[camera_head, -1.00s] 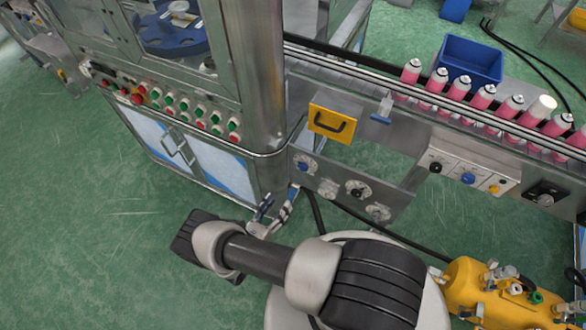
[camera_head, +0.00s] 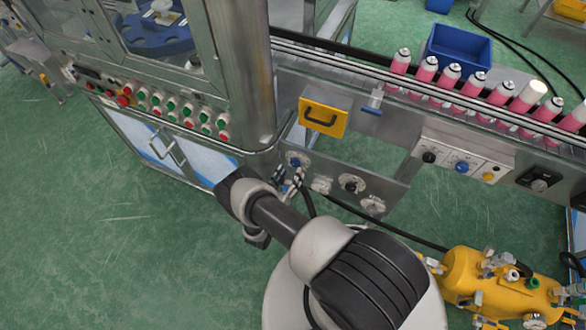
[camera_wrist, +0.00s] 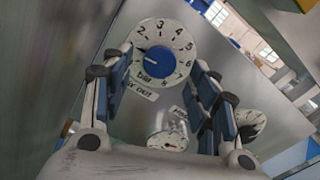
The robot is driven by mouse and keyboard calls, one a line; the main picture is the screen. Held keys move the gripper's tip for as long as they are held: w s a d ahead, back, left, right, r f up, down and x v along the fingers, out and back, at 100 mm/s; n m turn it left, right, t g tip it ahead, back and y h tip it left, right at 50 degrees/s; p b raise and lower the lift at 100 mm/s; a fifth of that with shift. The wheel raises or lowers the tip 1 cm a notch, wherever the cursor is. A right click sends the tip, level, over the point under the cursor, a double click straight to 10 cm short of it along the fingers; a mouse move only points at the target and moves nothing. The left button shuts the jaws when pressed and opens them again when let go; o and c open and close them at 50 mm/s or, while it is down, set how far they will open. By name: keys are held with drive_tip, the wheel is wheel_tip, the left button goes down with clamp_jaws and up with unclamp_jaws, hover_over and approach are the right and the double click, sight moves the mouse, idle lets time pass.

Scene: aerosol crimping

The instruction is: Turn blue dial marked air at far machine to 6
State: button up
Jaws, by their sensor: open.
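The blue dial (camera_head: 294,162) sits on the metal panel below the yellow drawer. In the wrist view the blue knob (camera_wrist: 153,62) is at the centre of a white numbered disc, its white mark pointing left, near the 1 side. A label below the disc is too blurred to read fully. My gripper (camera_head: 290,178) is just in front of the dial, apart from it as far as I can tell. In the wrist view my gripper (camera_wrist: 160,60) is open, its blue-padded fingers left and right of the dial, with nothing between them.
Gauges and a black knob (camera_head: 352,184) sit right of the dial on the same panel. A metal cabinet (camera_head: 180,150) with red and green buttons stands left. A yellow tank (camera_head: 490,283) is at lower right.

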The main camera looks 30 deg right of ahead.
sight(295, 165)
drive_tip(key=shift+x, duration=1.7)
drive_tip(key=shift+c, duration=0.6)
drive_tip(key=c, duration=0.9)
